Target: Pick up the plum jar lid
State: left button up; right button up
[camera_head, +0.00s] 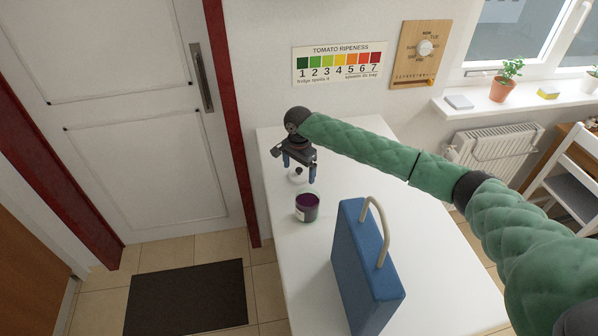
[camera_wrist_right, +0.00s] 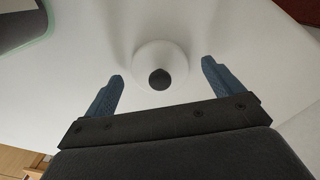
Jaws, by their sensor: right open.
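The plum jar (camera_head: 306,208) stands upright on the white table, with a dark purple top and a pale label. A round white lid with a dark knob (camera_head: 298,176) lies on the table just behind the jar. The lid also shows in the right wrist view (camera_wrist_right: 160,66), its dark knob in the middle. My right gripper (camera_head: 299,174) is above the lid with its blue fingers apart. In the right wrist view the open fingers (camera_wrist_right: 163,82) are on either side of the lid's near part, with nothing between them gripped. My left gripper is not in view.
A blue case with a beige handle (camera_head: 368,265) stands on the white table (camera_head: 450,270) right of the jar. A wall with a tomato ripeness chart (camera_head: 339,64) is behind the table. The table's left front part is clear.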

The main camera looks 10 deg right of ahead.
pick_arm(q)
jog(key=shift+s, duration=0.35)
pick_arm(e)
jog(key=shift+f, duration=0.3)
jog(key=c, duration=1)
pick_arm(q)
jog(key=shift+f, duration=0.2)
pick_arm(e)
jog(key=shift+r, duration=0.1)
